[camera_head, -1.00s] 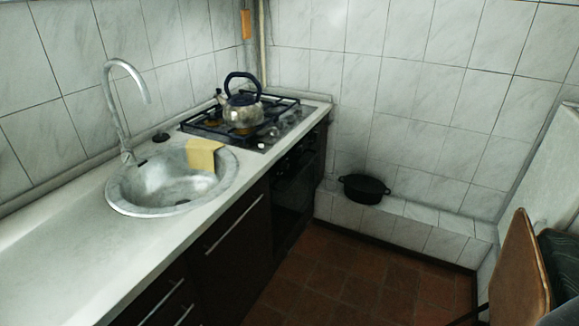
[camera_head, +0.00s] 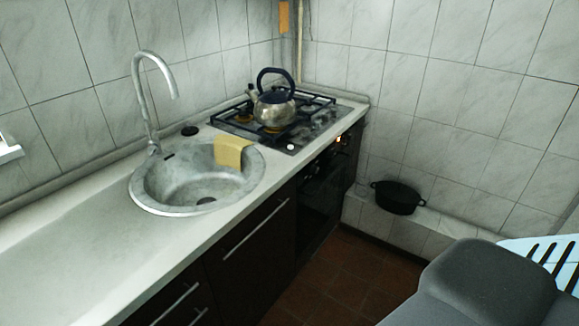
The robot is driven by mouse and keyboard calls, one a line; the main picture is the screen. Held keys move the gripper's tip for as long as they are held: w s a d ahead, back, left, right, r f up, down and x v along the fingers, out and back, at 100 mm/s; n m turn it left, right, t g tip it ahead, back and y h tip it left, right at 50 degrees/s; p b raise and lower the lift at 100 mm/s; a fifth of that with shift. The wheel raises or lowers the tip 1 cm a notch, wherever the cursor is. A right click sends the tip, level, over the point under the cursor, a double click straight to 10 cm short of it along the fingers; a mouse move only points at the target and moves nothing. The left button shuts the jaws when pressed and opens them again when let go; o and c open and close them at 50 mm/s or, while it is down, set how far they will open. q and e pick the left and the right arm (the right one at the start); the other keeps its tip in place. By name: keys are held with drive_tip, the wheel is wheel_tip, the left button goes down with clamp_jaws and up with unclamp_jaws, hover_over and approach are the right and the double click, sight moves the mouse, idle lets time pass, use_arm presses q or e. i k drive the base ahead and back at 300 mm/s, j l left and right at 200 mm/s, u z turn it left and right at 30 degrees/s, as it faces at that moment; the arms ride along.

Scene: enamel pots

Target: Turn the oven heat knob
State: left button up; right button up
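The oven (camera_head: 318,198) is the dark-fronted unit under the gas stove, seen at a steep angle beyond the sink. Near the top of its front is a narrow control strip with a small orange-lit spot (camera_head: 339,139). The heat knob is too small and dark to make out there. Neither of my grippers can be identified in the head view.
A kettle (camera_head: 274,108) stands on the stove. A yellow cloth (camera_head: 231,151) hangs over the rim of the sink (camera_head: 150,196). A black pot (camera_head: 398,198) sits on a tiled ledge. Grey padded furniture (camera_head: 478,285) fills the lower right. Red floor (camera_head: 335,280) is clear before the oven.

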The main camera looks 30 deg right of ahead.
sight(313, 168)
drive_tip(key=i+l+u, duration=0.2)
drive_tip(key=l, duration=0.4)
drive_tip(key=i+l+u, duration=0.2)
drive_tip(key=l, duration=0.35)
drive_tip(key=l+u, duration=0.2)
drive_tip(key=l, duration=0.4)
drive_tip(key=i+l, duration=0.1)
drive_tip(key=l, duration=1.1)
drive_tip(key=i+l+u, duration=0.1)
drive_tip(key=l, duration=1.05)
drive_tip(key=i+l+u, duration=0.1)
drive_tip(key=l, duration=1.1)
